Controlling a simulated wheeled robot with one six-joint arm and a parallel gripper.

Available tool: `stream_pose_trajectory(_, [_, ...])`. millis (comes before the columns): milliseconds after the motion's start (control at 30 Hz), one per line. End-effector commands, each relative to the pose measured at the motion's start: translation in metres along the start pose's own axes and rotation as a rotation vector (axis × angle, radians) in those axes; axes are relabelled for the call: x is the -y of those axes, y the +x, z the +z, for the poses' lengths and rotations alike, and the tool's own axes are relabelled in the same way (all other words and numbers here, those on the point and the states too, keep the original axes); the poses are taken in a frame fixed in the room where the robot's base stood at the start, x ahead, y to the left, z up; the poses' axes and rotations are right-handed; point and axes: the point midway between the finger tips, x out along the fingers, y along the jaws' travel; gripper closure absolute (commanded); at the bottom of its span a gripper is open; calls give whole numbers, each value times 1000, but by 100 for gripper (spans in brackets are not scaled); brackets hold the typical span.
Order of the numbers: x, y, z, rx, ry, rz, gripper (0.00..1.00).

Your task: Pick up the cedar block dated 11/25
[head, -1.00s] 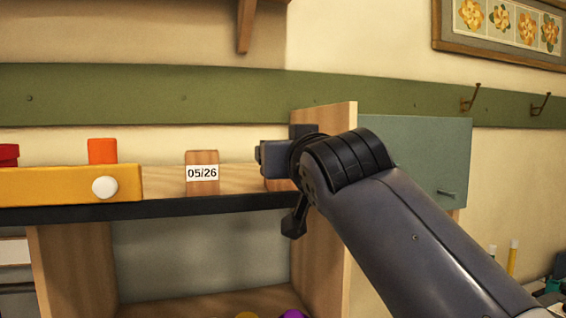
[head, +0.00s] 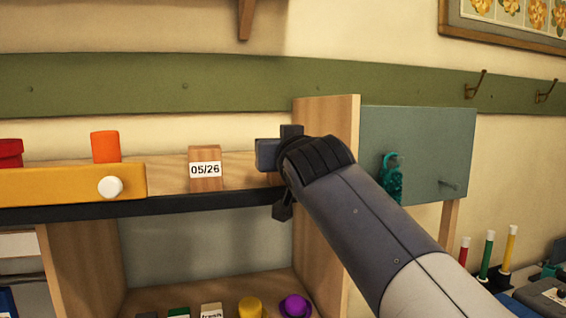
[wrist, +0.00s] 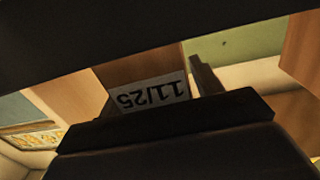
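The cedar block dated 11/25 (wrist: 145,66) shows in the wrist view, its white label upside down and partly cut off by the dark body of my gripper. My gripper (head: 270,155) is in front of this block at the shelf in the head view and hides nearly all of it. A slim dark finger (wrist: 205,78) stands beside the block on the right in the wrist view, with a small gap showing. The other finger is mostly hidden. My gripper looks open. A similar wooden block dated 05/26 (head: 205,170) stands to the left on the same shelf.
An upright wooden side panel (head: 328,180) stands close right of my gripper. A yellow drawer-like piece (head: 60,186) with a white knob and an orange block (head: 105,147) are at left. The dark shelf edge (head: 180,205) runs below. A teal panel (head: 440,150) is at right.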

Motion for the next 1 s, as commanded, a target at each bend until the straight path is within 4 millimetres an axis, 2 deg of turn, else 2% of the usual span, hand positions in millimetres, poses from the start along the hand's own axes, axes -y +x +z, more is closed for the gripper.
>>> stream_pose_trajectory(67, [0, 0, 0, 0, 0, 0, 45])
stream_pose_trajectory(433, [0, 0, 0, 0, 0, 0, 76])
stream_pose_trajectory(767, [0, 0, -2, -1, 0, 0, 77])
stream_pose_trajectory(1000, [0, 0, -18, -3, 2, 1, 77])
